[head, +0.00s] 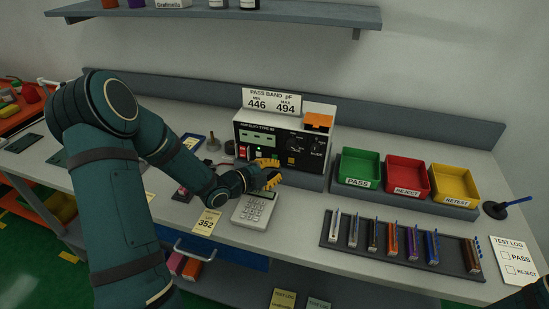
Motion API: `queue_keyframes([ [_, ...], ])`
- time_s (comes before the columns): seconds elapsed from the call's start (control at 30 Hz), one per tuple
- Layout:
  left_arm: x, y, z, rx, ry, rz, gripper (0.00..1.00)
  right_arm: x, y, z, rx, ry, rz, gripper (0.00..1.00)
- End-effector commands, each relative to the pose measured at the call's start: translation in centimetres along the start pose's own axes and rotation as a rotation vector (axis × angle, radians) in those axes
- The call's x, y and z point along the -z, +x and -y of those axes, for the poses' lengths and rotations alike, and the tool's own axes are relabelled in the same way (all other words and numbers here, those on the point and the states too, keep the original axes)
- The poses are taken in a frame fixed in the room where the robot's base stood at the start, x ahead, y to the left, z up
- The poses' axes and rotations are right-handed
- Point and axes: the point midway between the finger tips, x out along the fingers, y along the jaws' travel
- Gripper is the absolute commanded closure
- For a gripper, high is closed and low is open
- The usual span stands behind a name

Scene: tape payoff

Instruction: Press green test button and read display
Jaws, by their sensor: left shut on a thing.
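The tester (316,145) is a white box with a dark front panel, a dial and an orange part on its top right. A small green patch (258,154), possibly the green test button, shows low on the panel, close above my gripper. I cannot read a display on the panel. My left gripper (269,171) has yellow fingertips and is at the tester's lower front. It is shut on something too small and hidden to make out. I cannot tell whether it touches the panel. My right gripper is out of view.
A pass band sign (271,102) reads 446 to 494. Green (359,169), red (408,178) and yellow (455,185) bins stand right. A calculator (254,210), a 352 card (207,223) and a dark rack (400,257) of strips lie in front. A shelf (230,15) hangs above.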

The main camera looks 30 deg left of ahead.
Motion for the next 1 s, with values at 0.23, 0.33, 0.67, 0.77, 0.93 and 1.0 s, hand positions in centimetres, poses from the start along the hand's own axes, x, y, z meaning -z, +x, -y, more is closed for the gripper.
queue_keyframes([
  [0.23,-0.02,0.03,0.00,0.000,0.000,0.000,1.00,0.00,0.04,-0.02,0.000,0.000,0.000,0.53],
  [0.33,-0.11,0.21,0.04,0.000,0.001,0.000,1.00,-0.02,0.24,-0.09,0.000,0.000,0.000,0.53],
  [0.67,-0.37,0.69,0.39,0.001,0.000,0.000,1.00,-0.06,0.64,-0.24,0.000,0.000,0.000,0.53],
  [0.77,-0.36,0.68,0.39,0.000,0.000,0.000,1.00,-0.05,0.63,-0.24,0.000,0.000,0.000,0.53],
  [0.93,-0.38,0.71,0.39,0.000,0.000,0.000,1.00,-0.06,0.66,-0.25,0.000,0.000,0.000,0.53],
  [1.0,-0.41,0.76,0.40,0.000,0.000,0.000,1.00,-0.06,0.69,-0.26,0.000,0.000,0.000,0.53],
])
